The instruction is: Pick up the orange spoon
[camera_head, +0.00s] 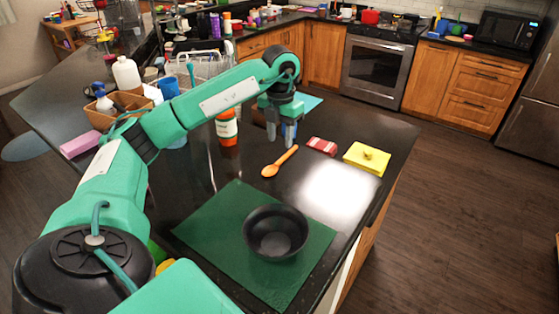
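The orange spoon (279,163) lies on the black counter, its bowl toward the lower left and its handle toward the upper right. My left gripper (281,142) points down just above and behind the spoon's handle end. Its two grey fingers look apart, with a blue thing showing between or behind them. The spoon does not appear to be held. My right gripper is not in view.
A black bowl (275,232) stands on a green mat (213,229) in front of the spoon. A red cloth-like item (322,146) and a yellow block (367,159) lie to the right. An orange bottle (227,129) stands left of the gripper. Bare counter lies around the spoon.

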